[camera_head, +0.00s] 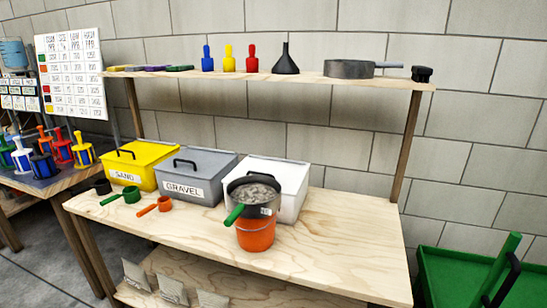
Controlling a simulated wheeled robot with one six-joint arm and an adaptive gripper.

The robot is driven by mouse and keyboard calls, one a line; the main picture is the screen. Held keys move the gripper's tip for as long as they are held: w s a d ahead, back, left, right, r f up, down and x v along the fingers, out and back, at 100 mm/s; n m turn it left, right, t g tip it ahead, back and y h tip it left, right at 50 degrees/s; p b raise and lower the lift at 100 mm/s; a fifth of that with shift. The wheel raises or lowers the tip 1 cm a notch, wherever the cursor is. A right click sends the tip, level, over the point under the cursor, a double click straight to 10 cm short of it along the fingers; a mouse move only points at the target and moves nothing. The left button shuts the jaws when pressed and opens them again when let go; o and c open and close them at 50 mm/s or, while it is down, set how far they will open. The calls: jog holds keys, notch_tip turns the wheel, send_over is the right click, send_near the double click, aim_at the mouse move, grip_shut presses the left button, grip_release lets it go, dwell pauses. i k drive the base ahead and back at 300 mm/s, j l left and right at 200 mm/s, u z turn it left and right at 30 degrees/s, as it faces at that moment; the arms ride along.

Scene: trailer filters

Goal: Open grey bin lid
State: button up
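The grey bin (191,189) stands on the wooden workbench between a yellow bin and a white bin, with a "GRAVEL" label on its front. Its grey lid (208,160) lies flat and looks closed. A black handle (184,163) stands up from the lid near its front left. The bin's inside is hidden. My gripper is not in view.
The yellow "SAND" bin (128,178) and white bin (292,206) flank the grey bin. Green (123,195) and orange scoops (156,206) lie in front. A shelf (300,78) hangs above.

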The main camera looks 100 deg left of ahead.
aim_at(204, 163)
jog(key=u, duration=3.75)
jog(key=i+l+u, duration=0.1)
jog(key=i, duration=0.45)
jog(key=i+l+u, duration=0.15)
jog(key=i, duration=0.4)
